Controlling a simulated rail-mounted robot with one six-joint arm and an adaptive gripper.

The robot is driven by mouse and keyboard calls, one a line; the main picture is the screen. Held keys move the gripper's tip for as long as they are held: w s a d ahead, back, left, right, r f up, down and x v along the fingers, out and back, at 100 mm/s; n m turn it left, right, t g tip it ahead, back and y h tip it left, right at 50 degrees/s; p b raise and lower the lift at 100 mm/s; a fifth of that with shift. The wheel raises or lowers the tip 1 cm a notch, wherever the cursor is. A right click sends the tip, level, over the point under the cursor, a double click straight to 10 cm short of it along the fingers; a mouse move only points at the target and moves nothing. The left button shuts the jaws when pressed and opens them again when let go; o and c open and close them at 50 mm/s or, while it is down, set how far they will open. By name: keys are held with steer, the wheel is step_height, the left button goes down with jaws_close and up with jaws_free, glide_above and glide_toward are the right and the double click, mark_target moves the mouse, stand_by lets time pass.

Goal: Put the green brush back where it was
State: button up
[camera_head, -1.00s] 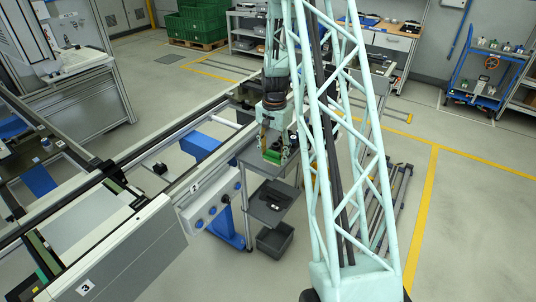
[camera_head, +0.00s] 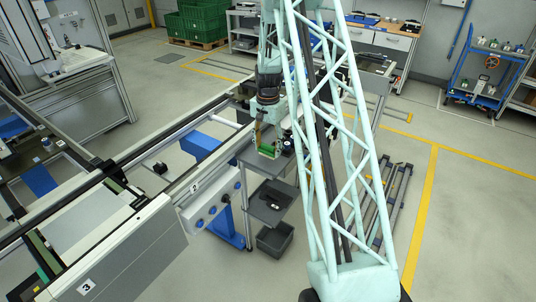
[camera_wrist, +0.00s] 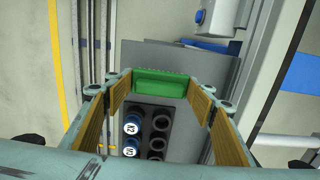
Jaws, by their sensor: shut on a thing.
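The green brush (camera_wrist: 161,84) is a green block held between the fingertips of my gripper (camera_wrist: 160,88). My gripper is shut on it. In the head view the brush (camera_head: 269,151) shows at the lower end of my gripper (camera_head: 267,143), over the top of a grey cart (camera_head: 283,163). The wrist view looks down on the grey surface (camera_wrist: 190,140) beneath. I cannot tell how high the brush is above it.
A dark rack (camera_wrist: 148,128) with several round holes stands on the grey surface; blue-rimmed, numbered items sit in its left column. A conveyor rail (camera_head: 190,170) runs left of the cart. A grey bin (camera_head: 275,240) stands below on the floor.

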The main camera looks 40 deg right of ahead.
mark_target(268, 150)
steer(key=shift+s+f, duration=0.1)
steer(key=shift+f, duration=1.55)
steer(key=shift+f, duration=0.15)
steer(key=o, duration=1)
steer(key=shift+r, duration=6.2)
